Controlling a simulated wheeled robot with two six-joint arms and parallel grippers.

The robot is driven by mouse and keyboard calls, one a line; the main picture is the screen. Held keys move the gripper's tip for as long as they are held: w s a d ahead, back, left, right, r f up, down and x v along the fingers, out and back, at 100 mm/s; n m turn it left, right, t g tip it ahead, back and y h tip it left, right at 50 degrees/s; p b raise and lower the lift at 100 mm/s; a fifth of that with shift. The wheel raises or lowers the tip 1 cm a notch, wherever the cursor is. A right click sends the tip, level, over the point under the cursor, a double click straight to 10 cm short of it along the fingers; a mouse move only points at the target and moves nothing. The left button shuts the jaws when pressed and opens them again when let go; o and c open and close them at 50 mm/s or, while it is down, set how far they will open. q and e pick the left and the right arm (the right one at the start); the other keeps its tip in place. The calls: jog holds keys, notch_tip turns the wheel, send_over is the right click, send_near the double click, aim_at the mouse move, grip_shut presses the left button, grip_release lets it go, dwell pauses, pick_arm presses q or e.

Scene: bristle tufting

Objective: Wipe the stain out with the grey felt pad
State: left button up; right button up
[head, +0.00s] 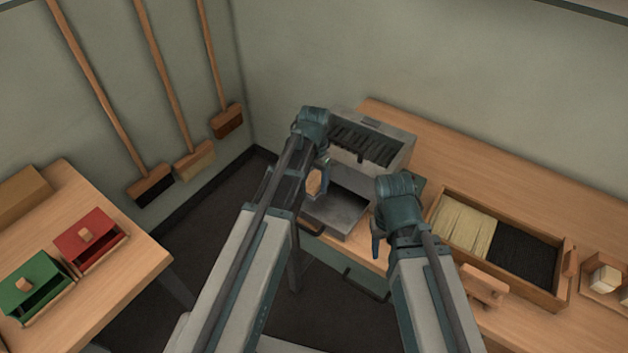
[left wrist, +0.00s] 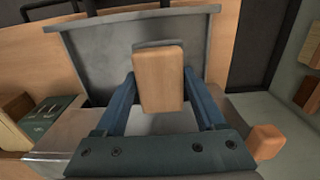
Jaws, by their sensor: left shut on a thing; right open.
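My left gripper (head: 321,172) is shut on the wooden block handle (head: 314,183) of the pad, over the grey metal tray (head: 338,215) at the front of the machine. The left wrist view shows the wooden handle (left wrist: 158,82) between the two blue fingers, with a thin grey edge, apparently the felt pad (left wrist: 158,43), at its far end. I cannot tell whether the felt touches the tray. I see no stain; it may be hidden behind the pad or arm. My right gripper (head: 378,238) is open and empty, right of the tray by the bench's front edge.
The grey machine (head: 395,140) with dark slots stands behind the tray. A wooden box (head: 567,290) of pale and black bristles is on the right bench. Red (head: 92,235) and green (head: 35,285) boxes stand on the left table. Brooms (head: 150,186) lean on the wall.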

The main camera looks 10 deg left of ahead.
pick_arm(q)
jog(key=shift+r, duration=0.1)
notch_tip(320, 180, up, 3)
jog(key=p, duration=0.3)
dwell(0.5)
